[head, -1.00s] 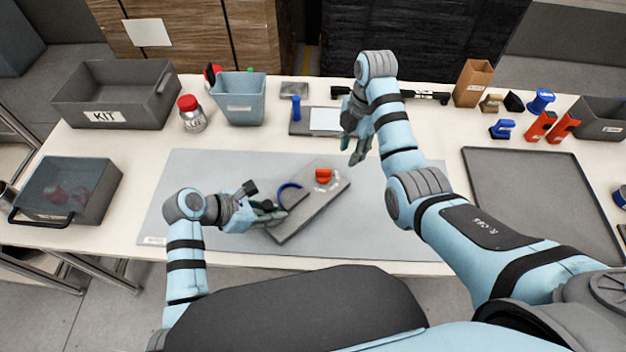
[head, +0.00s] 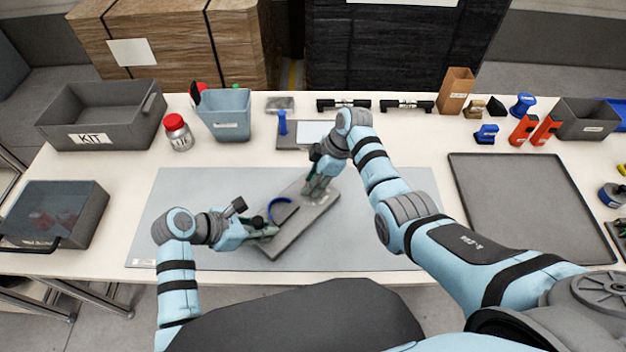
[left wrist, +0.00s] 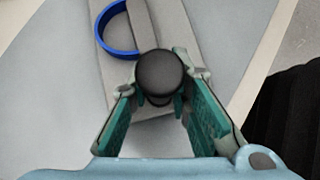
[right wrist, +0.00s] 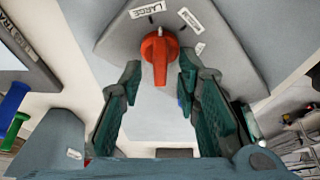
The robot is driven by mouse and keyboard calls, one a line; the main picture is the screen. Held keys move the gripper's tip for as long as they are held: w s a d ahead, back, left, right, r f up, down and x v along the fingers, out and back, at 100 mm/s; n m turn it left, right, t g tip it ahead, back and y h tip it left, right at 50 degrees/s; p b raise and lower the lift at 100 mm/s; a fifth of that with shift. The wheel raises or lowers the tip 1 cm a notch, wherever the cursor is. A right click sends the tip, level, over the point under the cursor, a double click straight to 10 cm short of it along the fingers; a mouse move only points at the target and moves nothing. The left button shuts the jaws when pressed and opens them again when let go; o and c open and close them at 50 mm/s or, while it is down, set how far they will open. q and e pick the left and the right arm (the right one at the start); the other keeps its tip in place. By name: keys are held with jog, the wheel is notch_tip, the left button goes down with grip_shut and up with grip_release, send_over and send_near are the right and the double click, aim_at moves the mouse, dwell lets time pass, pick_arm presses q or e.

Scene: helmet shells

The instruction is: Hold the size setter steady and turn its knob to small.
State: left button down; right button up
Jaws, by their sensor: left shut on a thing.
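The size setter (head: 297,229) is a long grey block lying aslant on the grey mat, with a blue ring (head: 283,211) on it. My left gripper (head: 268,234) is shut on its black-topped grip (left wrist: 160,73) at the near end. The red knob (right wrist: 159,52) is on the far end; my right gripper hides it in the head view. My right gripper (right wrist: 154,82) is open, pointing down at the knob, with its fingertips on either side and a visible gap. A "LARGE" label (right wrist: 151,9) and two other labels, too small to read, surround the knob.
The grey mat (head: 385,235) is clear around the block. A KIT bin (head: 92,139), a red-lidded jar (head: 178,133) and a blue bin (head: 226,123) stand at the back left. An empty grey tray (head: 520,205) lies at the right.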

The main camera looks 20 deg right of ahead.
jog(key=shift+c, duration=0.4)
grip_shut()
jog(key=shift+m, duration=0.3)
jog(key=m+t, duration=0.1)
jog(key=m, duration=0.1)
jog(key=shift+s+m, duration=0.1)
jog(key=shift+m, duration=0.3)
jog(key=m, duration=0.2)
jog(key=m+t+h, duration=0.1)
jog(key=m, duration=0.1)
jog(key=shift+m+h, duration=0.3)
jog(key=m+t+h, duration=0.1)
jog(key=m, duration=0.3)
jog(key=shift+h, duration=0.4)
jog(key=shift+d+m+h, duration=0.15)
jog(key=shift+m+h, duration=0.55)
jog(key=shift+m, duration=1.4)
